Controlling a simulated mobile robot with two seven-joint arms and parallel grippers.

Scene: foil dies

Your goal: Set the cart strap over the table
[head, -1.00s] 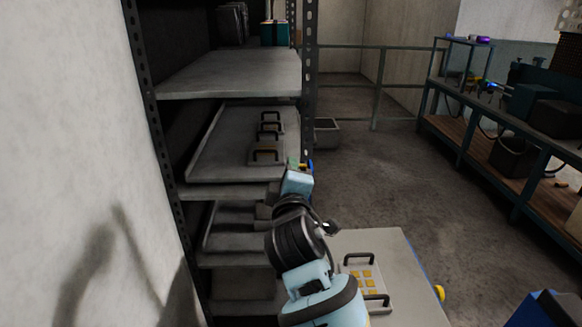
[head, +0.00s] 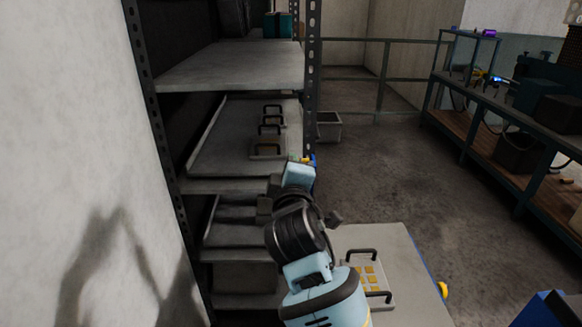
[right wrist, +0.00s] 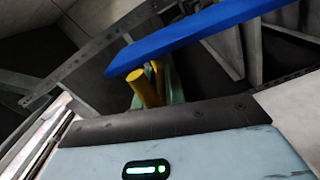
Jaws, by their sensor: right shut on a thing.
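The cart table (head: 400,250) is a pale grey top at the lower middle of the head view. A blue strip (head: 427,265) runs along its right edge, with a yellow knob (head: 443,289) beside it. My right gripper (head: 305,160) is in front of the rack, left of and beyond the table. In the right wrist view a blue flat bar (right wrist: 190,38), which looks like the cart strap, crosses above the gripper. A yellow peg (right wrist: 147,88) shows under it at the fingers (right wrist: 174,85). The gripper is shut on the strap; the exact grip is partly hidden. My left gripper is out of view.
A die with yellow squares and two black handles (head: 372,285) lies on the table. The rack (head: 230,68) at left holds several handled plates (head: 268,150). A grey bin (head: 329,126) stands behind it. A workbench (head: 500,130) is at right; the floor (head: 400,175) between is clear.

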